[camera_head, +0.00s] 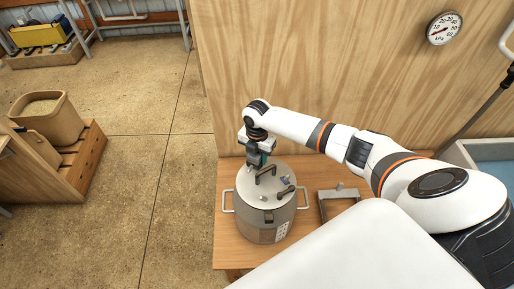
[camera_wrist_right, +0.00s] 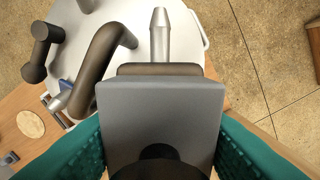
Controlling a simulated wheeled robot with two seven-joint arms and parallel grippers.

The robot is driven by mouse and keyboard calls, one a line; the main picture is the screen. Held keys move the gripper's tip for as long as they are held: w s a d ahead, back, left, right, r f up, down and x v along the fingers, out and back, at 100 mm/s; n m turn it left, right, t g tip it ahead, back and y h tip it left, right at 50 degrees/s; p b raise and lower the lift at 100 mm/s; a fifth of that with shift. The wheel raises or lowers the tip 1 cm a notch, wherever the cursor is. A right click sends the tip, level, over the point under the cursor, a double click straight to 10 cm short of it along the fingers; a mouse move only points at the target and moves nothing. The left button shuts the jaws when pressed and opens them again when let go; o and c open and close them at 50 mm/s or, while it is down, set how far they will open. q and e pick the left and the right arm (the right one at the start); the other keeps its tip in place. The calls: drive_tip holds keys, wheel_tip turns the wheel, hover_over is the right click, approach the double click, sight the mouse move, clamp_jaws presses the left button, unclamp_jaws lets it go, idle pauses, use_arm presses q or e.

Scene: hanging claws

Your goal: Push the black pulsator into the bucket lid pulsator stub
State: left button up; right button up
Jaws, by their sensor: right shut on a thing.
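The lidded metal bucket (camera_head: 264,222) stands on a wooden bench, with its pale round lid (camera_head: 252,187) on top. The lid carries dark curved handles or pipes and small metal fittings. My right gripper (camera_head: 257,163) is over the far side of the lid. In the right wrist view its teal pads (camera_wrist_right: 160,145) are shut on the pulsator (camera_wrist_right: 160,105), a dark grey block with a black round part. A tapered metal stub (camera_wrist_right: 160,35) shows just beyond the block, over the lid. I cannot tell whether they touch. My left gripper is out of view.
A metal bracket (camera_head: 322,206) lies on the bench right of the bucket. A plywood wall (camera_head: 300,70) with a gauge (camera_head: 443,28) rises behind. A dark curved pipe (camera_wrist_right: 95,65) on the lid is close to the held block.

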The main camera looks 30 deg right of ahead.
drive_tip(key=shift+f+b, duration=0.4)
drive_tip(key=shift+f, duration=0.25)
drive_tip(key=o, duration=1.3)
drive_tip(key=shift+s, duration=0.1)
